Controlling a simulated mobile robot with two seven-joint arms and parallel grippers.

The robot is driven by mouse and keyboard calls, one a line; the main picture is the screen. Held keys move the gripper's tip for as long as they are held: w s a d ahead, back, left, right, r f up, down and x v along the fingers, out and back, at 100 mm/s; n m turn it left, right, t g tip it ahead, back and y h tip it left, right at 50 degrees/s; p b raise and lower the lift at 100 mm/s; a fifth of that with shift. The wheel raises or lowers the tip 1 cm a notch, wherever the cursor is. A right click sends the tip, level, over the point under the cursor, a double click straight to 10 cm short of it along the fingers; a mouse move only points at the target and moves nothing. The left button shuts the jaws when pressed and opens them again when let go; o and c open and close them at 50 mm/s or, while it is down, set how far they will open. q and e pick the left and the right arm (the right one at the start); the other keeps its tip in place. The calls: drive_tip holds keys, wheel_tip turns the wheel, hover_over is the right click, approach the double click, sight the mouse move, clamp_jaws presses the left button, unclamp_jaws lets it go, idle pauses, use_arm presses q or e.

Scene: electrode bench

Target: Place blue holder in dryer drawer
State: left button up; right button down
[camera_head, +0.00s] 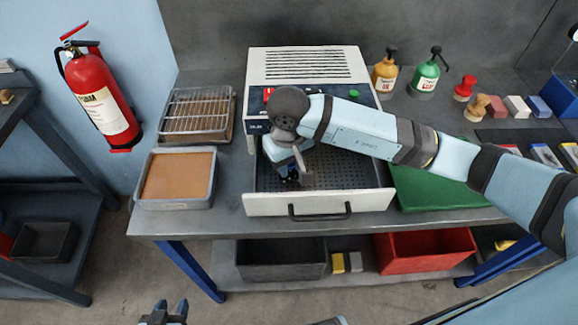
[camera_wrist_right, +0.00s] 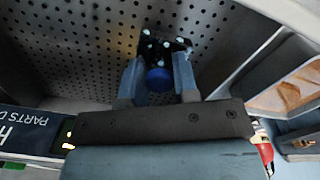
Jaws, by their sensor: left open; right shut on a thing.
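The dryer (camera_head: 308,66) stands on the bench with its drawer (camera_head: 330,203) pulled open toward me. The drawer has a perforated dark floor, which also shows in the right wrist view (camera_wrist_right: 60,45). My right gripper (camera_head: 292,180) reaches down into the left part of the drawer. In the right wrist view the right gripper (camera_wrist_right: 158,75) is shut on the blue holder (camera_wrist_right: 158,80), which sits between its fingers close to the perforated floor. I cannot tell whether the holder touches the floor. My left gripper (camera_head: 165,312) is open and empty at the bottom edge, below the bench.
A wire rack tray (camera_head: 218,140) and a tray with a brown surface (camera_head: 211,201) stand left of the dryer. A green mat (camera_head: 440,195) lies to the right, partly under my right arm. Orange (camera_head: 384,76) and green (camera_head: 425,77) bottles stand behind it. The drawer's right part is clear.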

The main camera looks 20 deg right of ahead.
drive_tip(key=shift+f, duration=0.95)
drive_tip(key=shift+f, duration=0.1)
drive_tip(key=shift+f, duration=0.15)
drive_tip(key=c, duration=0.9)
unclamp_jaws()
